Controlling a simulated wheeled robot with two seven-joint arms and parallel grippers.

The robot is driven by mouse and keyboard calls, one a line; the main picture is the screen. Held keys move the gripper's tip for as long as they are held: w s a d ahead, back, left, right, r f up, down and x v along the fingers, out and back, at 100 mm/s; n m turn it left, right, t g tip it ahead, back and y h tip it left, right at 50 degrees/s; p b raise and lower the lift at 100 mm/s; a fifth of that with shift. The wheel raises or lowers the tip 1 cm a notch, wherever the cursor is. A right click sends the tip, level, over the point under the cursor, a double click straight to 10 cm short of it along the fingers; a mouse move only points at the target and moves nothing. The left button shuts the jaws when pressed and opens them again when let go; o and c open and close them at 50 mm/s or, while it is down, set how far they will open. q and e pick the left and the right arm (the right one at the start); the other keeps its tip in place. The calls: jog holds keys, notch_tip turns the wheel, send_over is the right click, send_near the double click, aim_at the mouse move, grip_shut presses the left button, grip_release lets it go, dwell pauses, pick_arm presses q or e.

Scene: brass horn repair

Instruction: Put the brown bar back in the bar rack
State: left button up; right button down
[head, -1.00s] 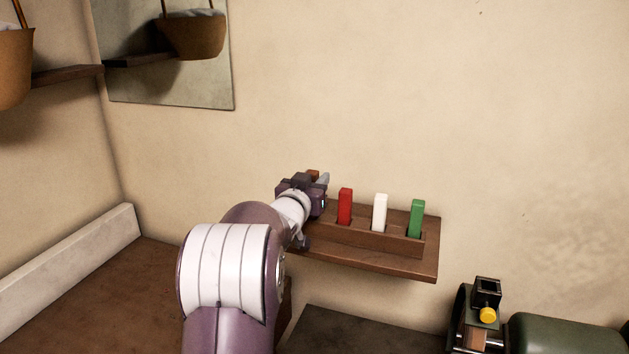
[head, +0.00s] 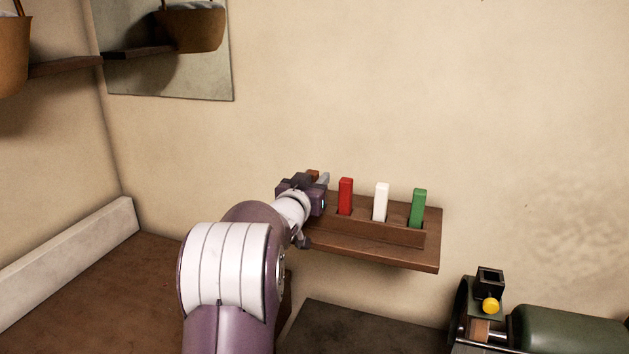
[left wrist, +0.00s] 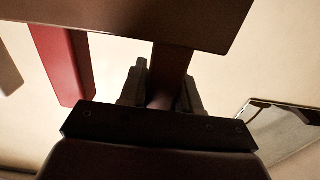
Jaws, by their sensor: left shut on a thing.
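The bar rack (head: 380,233) is a long brown wooden holder on a wall shelf. A red bar (head: 345,196), a white bar (head: 381,202) and a green bar (head: 417,207) stand upright in it. My left gripper (head: 320,183) is at the rack's left end, left of the red bar. It is shut on the brown bar (left wrist: 172,68), which shows between the fingers in the left wrist view. The bar's far end meets the edge of the dark wood there; whether it is in a slot is hidden. My right gripper is not in view.
The wooden shelf (head: 400,259) juts from the wall under the rack. A green machine with a yellow knob (head: 491,306) stands at the lower right. A mirror (head: 168,78) hangs on the wall at the upper left. The wall above the bars is clear.

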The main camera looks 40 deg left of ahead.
pick_arm(q)
jog(key=shift+f, duration=0.2)
jog(key=o, duration=1.1)
jog(key=b+v, duration=0.2)
jog(key=v, duration=0.3)
jog(key=shift+s+f+b, duration=0.1)
jog(key=shift+f+b, duration=0.2)
jog(key=shift+b, duration=0.1)
jog(key=v, duration=0.2)
jog(key=b+v, duration=0.1)
jog(key=v, duration=0.4)
jog(key=shift+s+r, duration=0.25)
jog(key=shift+r, duration=0.1)
jog(key=shift+d, duration=0.1)
